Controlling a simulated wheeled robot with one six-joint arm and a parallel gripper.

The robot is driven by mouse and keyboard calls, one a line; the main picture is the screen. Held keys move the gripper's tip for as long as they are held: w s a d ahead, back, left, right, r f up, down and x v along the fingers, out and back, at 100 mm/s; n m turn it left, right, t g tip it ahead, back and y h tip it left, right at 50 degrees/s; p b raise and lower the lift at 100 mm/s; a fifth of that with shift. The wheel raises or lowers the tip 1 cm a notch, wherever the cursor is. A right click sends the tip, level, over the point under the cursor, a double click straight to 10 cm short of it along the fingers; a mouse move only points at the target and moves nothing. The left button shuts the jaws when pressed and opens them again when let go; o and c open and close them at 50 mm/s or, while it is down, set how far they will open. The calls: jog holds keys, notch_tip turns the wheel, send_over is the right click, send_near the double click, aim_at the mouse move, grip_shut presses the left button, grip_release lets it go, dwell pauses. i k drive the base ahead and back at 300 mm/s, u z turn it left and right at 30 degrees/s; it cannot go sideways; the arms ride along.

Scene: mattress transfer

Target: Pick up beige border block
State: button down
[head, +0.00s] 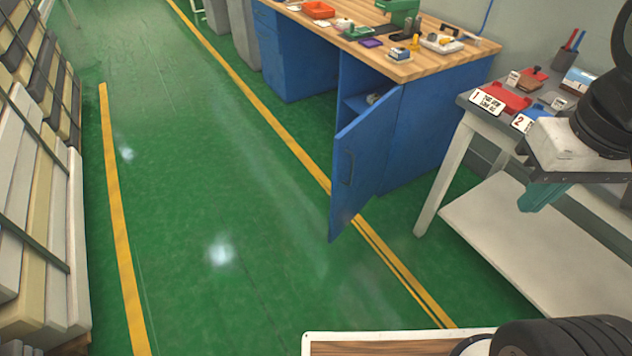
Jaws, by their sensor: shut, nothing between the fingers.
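Long blocks with white, grey and beige sides are stacked along the left edge in the head view. One beige block (30,262) shows low in the stack among paler ones. I cannot tell which one is the beige border block. My gripper (541,199) is at the right edge, in front of the white side table, with its teal fingers pointing down and left. It is shut and empty, far across the floor from the stack. Its far side is hidden.
A blue workbench (432,130) with a wooden top stands at the back right, its blue door (362,165) swung open towards the aisle. A white side table (530,240) with trays and number cards is at the right. The green floor (200,190) between yellow lines is clear.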

aim_at(371, 99)
jog(key=u, duration=0.1)
jog(key=i, duration=1)
jog(key=u, duration=1.6)
jog(key=i, duration=3.9)
jog(key=z, duration=1.75)
